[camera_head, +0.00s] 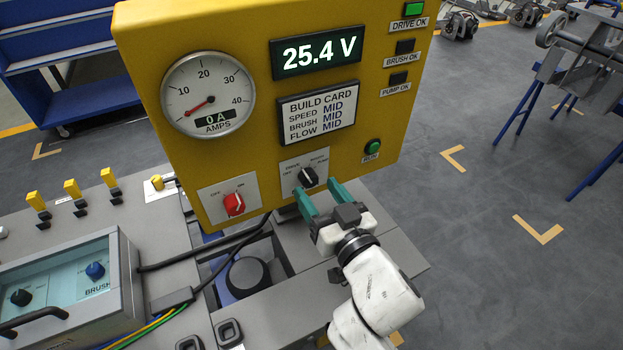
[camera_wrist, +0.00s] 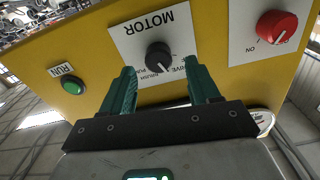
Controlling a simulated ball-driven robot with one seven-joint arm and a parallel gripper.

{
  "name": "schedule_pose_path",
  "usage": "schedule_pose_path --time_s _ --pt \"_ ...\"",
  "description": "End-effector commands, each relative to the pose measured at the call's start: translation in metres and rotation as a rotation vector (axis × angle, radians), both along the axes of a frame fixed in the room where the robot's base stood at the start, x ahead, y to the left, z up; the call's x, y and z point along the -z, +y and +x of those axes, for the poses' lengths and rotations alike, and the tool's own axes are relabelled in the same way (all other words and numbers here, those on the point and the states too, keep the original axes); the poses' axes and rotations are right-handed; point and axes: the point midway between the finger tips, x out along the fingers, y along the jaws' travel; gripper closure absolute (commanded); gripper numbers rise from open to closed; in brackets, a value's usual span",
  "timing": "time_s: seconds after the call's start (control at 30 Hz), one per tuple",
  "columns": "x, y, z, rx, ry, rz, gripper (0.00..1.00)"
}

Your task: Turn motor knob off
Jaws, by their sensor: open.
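The motor knob (camera_head: 308,177) is a black round knob on a white plate, low on the yellow panel (camera_head: 225,140). Its white pointer appears to face the DRIVE label. In the wrist view the motor knob (camera_wrist: 159,57) shows upside down under the word MOTOR, between my two teal fingers. My gripper (camera_head: 322,198) is open and empty, with its fingers pointing at the knob. The fingertips are just short of or beside the knob; I cannot tell whether they touch it.
A red OFF/ON knob (camera_head: 234,204) sits to the left, its pointer appearing toward ON. A green RUN button (camera_head: 372,147) is to the right. The DRIVE OK lamp (camera_head: 414,9) is green. The ammeter (camera_head: 207,95) reads 0 A and the display (camera_head: 318,53) 25.4 V.

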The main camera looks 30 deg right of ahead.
Motion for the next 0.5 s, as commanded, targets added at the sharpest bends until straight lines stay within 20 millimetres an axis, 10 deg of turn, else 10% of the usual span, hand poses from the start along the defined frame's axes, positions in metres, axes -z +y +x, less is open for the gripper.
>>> schedule_pose_path --time_s 0.5 --pt "0.000 0.000 0.032 0.000 0.000 -0.001 0.39"
